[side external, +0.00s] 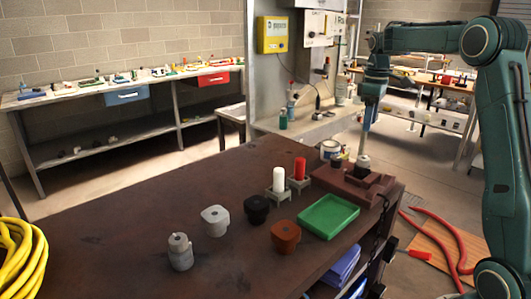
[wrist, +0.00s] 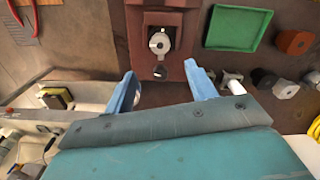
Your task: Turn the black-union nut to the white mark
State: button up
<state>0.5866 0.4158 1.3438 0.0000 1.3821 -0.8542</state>
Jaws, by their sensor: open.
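A black union (side external: 256,209) with a round top stands on the brown table between a grey union and an orange-brown one; it also shows at the right of the wrist view (wrist: 263,78). I cannot make out a white mark on it. A brown fixture (wrist: 178,84) holds a pale grey round fitting (wrist: 159,43) and a small dark part (wrist: 159,71). My gripper (wrist: 163,76) is open, its blue fingers spread on either side of the fixture's near end, with nothing between the tips. In the side view my gripper (side external: 367,128) points down above the fixture.
A green tray (side external: 328,217) lies beside the fixture. White (side external: 279,180) and red (side external: 300,168) cylinders stand in small holders. Grey unions (side external: 215,220) and an orange-brown one (side external: 286,236) are nearby. Yellow hose (side external: 20,262) is coiled at left.

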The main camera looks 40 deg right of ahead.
aim_at(364, 158)
notch_tip(364, 158, down, 12)
jog(key=shift+r, duration=0.25)
dwell(0.3)
jog(key=c, duration=1)
